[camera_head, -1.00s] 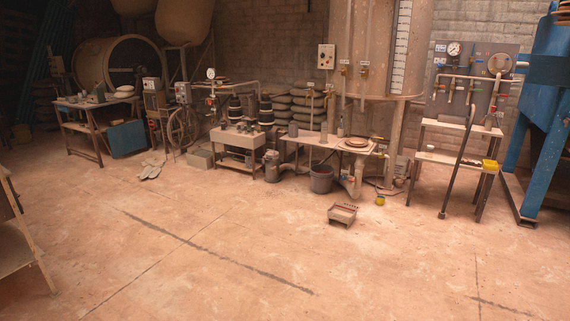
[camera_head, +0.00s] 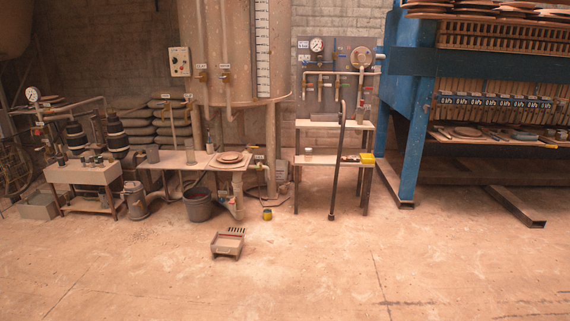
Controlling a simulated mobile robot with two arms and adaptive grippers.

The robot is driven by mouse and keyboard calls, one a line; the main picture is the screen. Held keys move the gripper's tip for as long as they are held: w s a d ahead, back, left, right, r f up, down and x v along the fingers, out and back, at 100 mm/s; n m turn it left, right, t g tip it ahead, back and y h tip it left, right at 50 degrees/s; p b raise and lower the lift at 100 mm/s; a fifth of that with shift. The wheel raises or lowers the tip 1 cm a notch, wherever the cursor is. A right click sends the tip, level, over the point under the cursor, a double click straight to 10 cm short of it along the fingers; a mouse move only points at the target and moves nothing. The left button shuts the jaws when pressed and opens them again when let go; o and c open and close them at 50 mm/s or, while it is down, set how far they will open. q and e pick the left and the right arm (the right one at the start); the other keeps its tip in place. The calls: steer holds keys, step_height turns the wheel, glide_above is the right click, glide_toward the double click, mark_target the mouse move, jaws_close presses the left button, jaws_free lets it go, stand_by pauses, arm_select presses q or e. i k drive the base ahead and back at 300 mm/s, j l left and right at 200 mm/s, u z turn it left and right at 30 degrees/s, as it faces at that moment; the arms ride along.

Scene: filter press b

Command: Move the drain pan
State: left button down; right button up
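A small shallow box-like tray (camera_head: 227,245) with a slotted far edge sits on the open floor, left of centre in the head view. It could be the drain pan, but I cannot tell for sure. A dark bucket (camera_head: 199,206) stands on the floor behind it, below the low bench. Neither of my grippers shows in this view.
A low bench (camera_head: 180,161) and a grey sink (camera_head: 82,174) stand behind on the left. A shelf stand (camera_head: 333,125) with a leaning bar (camera_head: 337,180) is at centre. The blue filter press (camera_head: 412,130) fills the right, with a foot beam (camera_head: 517,207) on the floor. The front floor is clear.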

mark_target(226, 242)
steer(key=i+u, duration=0.1)
steer(key=i, duration=0.9)
steer(key=i+l+u, duration=0.1)
steer(key=i+l, duration=0.15)
steer(key=i, duration=0.75)
